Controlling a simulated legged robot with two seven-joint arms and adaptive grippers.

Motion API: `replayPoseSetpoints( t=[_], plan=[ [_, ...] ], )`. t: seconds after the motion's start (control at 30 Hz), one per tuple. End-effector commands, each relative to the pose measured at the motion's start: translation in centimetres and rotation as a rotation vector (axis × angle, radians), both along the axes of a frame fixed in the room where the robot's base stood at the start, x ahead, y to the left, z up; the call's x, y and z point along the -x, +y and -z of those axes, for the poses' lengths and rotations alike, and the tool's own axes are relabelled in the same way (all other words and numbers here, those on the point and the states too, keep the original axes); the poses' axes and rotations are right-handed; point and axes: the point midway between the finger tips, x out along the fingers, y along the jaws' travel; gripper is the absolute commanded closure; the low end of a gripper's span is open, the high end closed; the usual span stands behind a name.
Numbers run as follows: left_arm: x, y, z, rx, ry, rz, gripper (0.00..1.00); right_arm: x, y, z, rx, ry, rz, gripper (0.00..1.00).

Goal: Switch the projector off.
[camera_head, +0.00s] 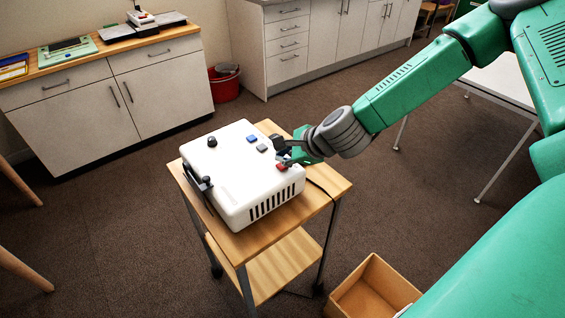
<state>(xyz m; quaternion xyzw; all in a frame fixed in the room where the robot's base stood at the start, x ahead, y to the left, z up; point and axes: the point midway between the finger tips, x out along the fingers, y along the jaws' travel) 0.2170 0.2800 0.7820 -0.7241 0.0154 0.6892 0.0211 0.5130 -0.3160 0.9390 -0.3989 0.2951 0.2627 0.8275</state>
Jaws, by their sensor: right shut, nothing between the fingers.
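The white projector (238,180) sits on the top of a wooden cart (330,178) in the middle of the view. Its top carries a black knob (212,142), a blue button (252,139), a grey button (262,148) and a red button or switch (281,167). A dark lens part (205,185) is on its left side. My right gripper (284,157) is shut and empty at the projector's right edge, right by the red button. I cannot tell whether it touches it. My left gripper is not in view.
A cardboard box (366,290) stands on the floor right of the cart. A white table (505,82) is at the right. Cabinets (75,118) and a red bucket (224,88) are at the back. The cart has a lower shelf (268,262). A black cable leaves the projector's right side.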

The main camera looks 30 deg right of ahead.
Motion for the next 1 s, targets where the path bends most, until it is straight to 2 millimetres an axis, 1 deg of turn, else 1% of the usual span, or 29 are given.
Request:
replayPoseSetpoints(
  t=[0.5, 0.6, 1.0],
  plan=[
    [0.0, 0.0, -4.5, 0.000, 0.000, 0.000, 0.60, 0.0, 0.0, -5.2, 0.000, -0.002, -0.001, 1.00],
    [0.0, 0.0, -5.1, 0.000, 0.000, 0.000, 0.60, 0.0, 0.0, -5.9, -0.001, -0.001, -0.001, 1.00],
    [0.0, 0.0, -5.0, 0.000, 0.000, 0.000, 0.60, 0.0, 0.0, -5.9, 0.000, 0.000, 0.000, 1.00]
  ],
)
